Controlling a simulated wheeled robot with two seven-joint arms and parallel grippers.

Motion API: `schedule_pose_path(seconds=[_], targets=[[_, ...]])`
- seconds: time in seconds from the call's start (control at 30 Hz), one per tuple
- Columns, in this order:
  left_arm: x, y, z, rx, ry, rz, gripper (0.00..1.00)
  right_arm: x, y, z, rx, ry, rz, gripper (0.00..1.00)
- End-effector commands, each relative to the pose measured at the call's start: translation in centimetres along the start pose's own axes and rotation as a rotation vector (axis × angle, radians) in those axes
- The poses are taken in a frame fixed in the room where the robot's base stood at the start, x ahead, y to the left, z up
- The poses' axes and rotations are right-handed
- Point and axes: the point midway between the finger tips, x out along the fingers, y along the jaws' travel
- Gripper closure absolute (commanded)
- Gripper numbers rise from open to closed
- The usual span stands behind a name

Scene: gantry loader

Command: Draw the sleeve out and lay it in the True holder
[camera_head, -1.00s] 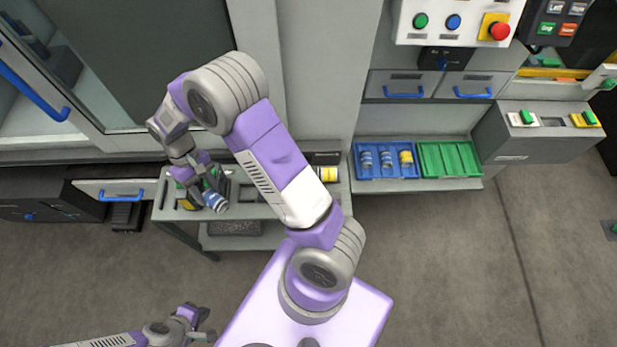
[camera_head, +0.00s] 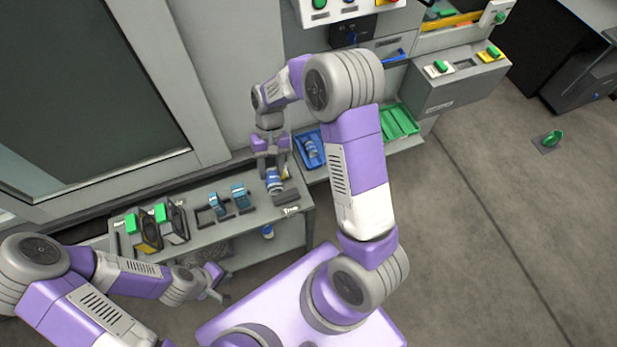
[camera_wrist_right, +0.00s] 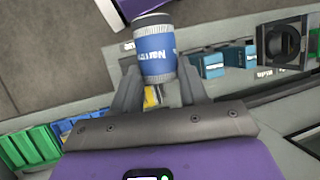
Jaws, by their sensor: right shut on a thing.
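My right gripper (camera_head: 271,166) is shut on a blue-and-white sleeve (camera_head: 274,183). It holds the sleeve over the right end of the grey side table (camera_head: 202,247). In the right wrist view the sleeve (camera_wrist_right: 155,52) sits between the fingertips with part of a printed name showing. A small white label (camera_head: 291,211) is on the table's right front edge, too small to read; I cannot tell which holder is the True one. Something yellow (camera_wrist_right: 152,97) shows beyond the fingers. My left gripper (camera_head: 216,284) looks open and empty, in front of the table.
Two blue pieces in dark stands (camera_head: 240,197) are left of the sleeve. Green-topped black-and-yellow units (camera_head: 172,222) stand at the table's left. A blue tray (camera_head: 303,139) with a sleeve and a green tray (camera_head: 397,122) are at the right. Another sleeve (camera_head: 267,231) lies under the tabletop.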

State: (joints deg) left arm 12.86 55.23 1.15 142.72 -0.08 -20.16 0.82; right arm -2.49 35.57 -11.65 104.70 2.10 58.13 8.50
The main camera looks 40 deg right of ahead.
Motion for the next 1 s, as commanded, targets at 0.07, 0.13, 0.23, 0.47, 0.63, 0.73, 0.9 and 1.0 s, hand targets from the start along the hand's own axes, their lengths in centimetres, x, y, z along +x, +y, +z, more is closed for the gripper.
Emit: schedule_pose_path(seconds=[0.07,0.13,0.23,0.47,0.63,0.73,0.9,1.0], targets=[[2.0,-0.8,-0.1,-0.001,0.0,-0.001,1.0,1.8,1.1,-0.5,0.197,0.038,-0.085,0.96],[3.4,-1.3,-0.1,-0.001,0.0,-0.001,1.0,2.9,2.0,-0.8,0.403,0.081,-0.172,0.96],[5.2,-2.0,-0.2,-0.001,-0.001,-0.001,1.0,4.1,3.4,-1.1,0.702,0.144,-0.298,0.96],[7.8,-2.9,-0.3,-0.001,0.0,0.0,1.0,5.7,6.2,-1.3,1.218,0.254,-0.516,0.96],[8.3,-3.1,-0.4,-0.001,0.0,0.0,1.0,5.9,7.1,-1.2,1.356,0.283,-0.575,0.96],[8.5,-3.2,-0.4,0.0,0.0,0.0,1.0,6.1,7.2,-1.4,1.37,0.287,-0.581,0.96],[9.6,-3.6,-0.4,0.0,0.0,0.0,1.0,7.2,7.4,-1.8,1.367,0.286,-0.579,0.96],[10.6,-4.0,-0.5,0.0,0.0,0.0,1.0,8.1,7.6,-2.2,1.366,0.286,-0.579,0.96]])
